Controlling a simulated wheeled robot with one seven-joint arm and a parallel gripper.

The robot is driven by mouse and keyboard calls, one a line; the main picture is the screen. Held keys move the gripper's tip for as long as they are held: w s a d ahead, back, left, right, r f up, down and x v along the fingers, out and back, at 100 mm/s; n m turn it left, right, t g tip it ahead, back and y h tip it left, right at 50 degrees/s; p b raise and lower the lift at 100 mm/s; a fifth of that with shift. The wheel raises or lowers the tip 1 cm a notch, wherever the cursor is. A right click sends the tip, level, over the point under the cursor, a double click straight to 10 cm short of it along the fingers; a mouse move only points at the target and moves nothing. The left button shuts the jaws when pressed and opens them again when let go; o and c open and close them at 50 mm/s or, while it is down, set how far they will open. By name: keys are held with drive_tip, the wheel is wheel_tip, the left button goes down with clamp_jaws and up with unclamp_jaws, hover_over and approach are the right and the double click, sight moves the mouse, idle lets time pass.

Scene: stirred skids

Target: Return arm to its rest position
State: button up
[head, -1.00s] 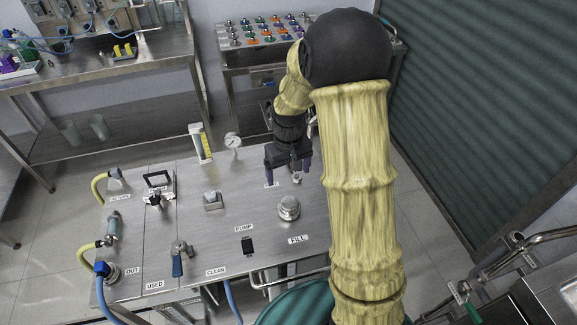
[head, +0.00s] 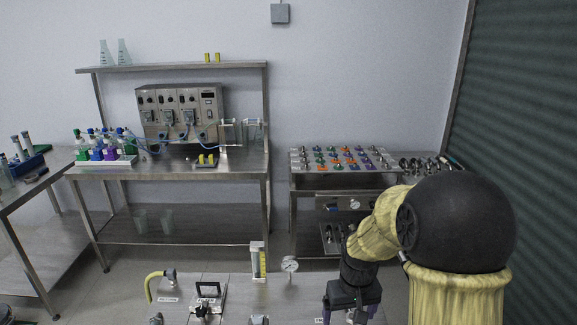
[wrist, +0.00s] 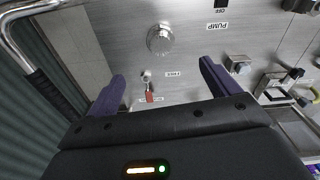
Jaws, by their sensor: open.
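My gripper (wrist: 163,88) is open and empty in the wrist view, its two purple fingers spread apart above the steel skid top (wrist: 195,60). A small valve with a red handle (wrist: 149,94) shows between the fingers, lower down on the skid. A round metal knob (wrist: 160,39) lies beyond the fingertips. In the head view my gripper (head: 352,314) is at the bottom edge, over the right part of the skid, and its fingertips are partly cut off. My arm bends down to it from the right.
A flow meter (head: 258,260) and a pressure gauge (head: 290,265) stand at the skid's back edge. A black-handled fitting (head: 208,293) is to their left. Behind are a bench with a pump unit (head: 181,115) and a rack of coloured fittings (head: 338,158). A green shutter (head: 520,120) stands right.

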drive_tip(key=s+r+m+t, duration=0.1)
drive_tip(key=s+r+t, duration=0.1)
drive_tip(key=s, duration=0.9)
drive_tip(key=shift+s+r, duration=0.2)
drive_tip(key=shift+r, duration=0.2)
